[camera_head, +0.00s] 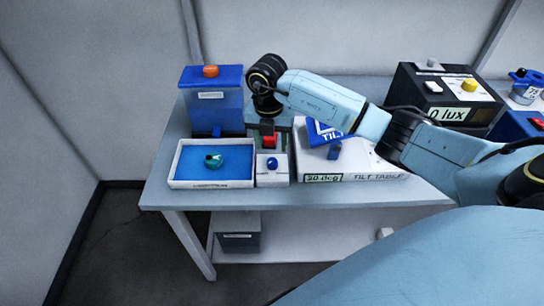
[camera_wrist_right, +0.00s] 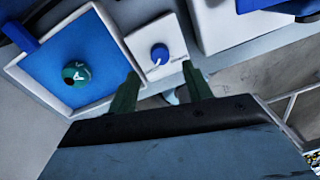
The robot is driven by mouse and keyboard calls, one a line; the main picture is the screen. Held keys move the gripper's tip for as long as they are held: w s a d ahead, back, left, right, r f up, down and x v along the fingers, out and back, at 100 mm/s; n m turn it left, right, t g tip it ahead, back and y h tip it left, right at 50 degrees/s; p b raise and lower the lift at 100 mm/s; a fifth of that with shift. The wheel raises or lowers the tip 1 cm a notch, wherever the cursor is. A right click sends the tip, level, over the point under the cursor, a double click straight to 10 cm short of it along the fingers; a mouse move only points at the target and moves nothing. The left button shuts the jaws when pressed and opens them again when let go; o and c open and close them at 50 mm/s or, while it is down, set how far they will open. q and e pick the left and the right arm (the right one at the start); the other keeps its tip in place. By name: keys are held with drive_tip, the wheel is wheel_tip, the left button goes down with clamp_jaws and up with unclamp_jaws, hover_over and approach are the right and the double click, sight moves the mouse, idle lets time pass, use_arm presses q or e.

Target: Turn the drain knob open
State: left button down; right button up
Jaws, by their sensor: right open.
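A blue drain knob (camera_head: 272,163) sits on a small white box (camera_head: 272,179) beside the blue-floored tray. In the right wrist view the knob (camera_wrist_right: 160,54) has a white mark on its side, and the lettering on the box is too small to read. My right gripper (camera_head: 273,148) is above and behind the knob in the head view. In the right wrist view its two dark green fingers (camera_wrist_right: 161,77) are spread apart, with the knob beyond their tips and nothing between them. My left gripper is out of view.
A white tray (camera_head: 211,185) with a blue floor holds a teal round object (camera_head: 213,160). A blue tank (camera_head: 216,108) with an orange cap stands behind it. The white tilt table (camera_head: 340,168) is close on the right, and a black lux box (camera_head: 443,95) stands further right.

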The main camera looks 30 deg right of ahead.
sight(272, 160)
wheel_tip(272, 160, down, 6)
drive_tip(key=shift+f, duration=0.2)
drive_tip(key=shift+d, duration=0.1)
drive_tip(key=c, duration=1)
